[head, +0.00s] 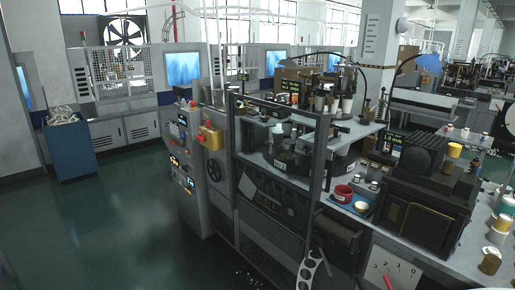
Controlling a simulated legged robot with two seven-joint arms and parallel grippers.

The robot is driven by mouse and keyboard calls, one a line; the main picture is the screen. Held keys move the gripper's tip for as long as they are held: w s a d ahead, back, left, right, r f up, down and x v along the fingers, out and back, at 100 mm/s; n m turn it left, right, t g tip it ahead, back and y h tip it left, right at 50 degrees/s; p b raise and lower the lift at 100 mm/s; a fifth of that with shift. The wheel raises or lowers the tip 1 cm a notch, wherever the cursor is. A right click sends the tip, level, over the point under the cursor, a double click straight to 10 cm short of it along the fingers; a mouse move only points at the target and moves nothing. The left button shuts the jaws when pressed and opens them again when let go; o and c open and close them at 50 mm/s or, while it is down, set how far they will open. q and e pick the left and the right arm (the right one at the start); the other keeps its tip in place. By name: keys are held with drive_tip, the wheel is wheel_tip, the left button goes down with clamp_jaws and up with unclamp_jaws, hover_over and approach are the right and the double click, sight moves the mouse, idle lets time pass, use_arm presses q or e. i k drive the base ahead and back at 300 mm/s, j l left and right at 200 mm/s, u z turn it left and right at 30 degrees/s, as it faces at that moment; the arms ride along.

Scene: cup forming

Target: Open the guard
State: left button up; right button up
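A dark upright frame (318,180), which looks like the guard, stands at the front of the machine in the middle of the head view. Its posts and top bar surround the machine's work area, and the parts behind show through it. I cannot tell whether a clear panel fills it or whether it is open or shut. A grey control cabinet (190,170) with lit displays and buttons stands at its left. A yellow box with a red top (211,137) is on the cabinet's upper right side.
A blue bin (70,150) stands at the left. The green floor (110,225) left of the cabinet is clear.

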sight(270, 105)
drive_tip(key=i+j+u, duration=0.2)
drive_tip(key=j, duration=0.2)
drive_tip(key=i+j+u, duration=0.25)
drive_tip(key=j, duration=0.15)
drive_tip(key=i+j+u, duration=0.2)
drive_tip(key=j, duration=0.15)
drive_tip(key=i+j+u, duration=0.45)
drive_tip(key=i+u, duration=0.15)
drive_tip(key=i, duration=0.25)
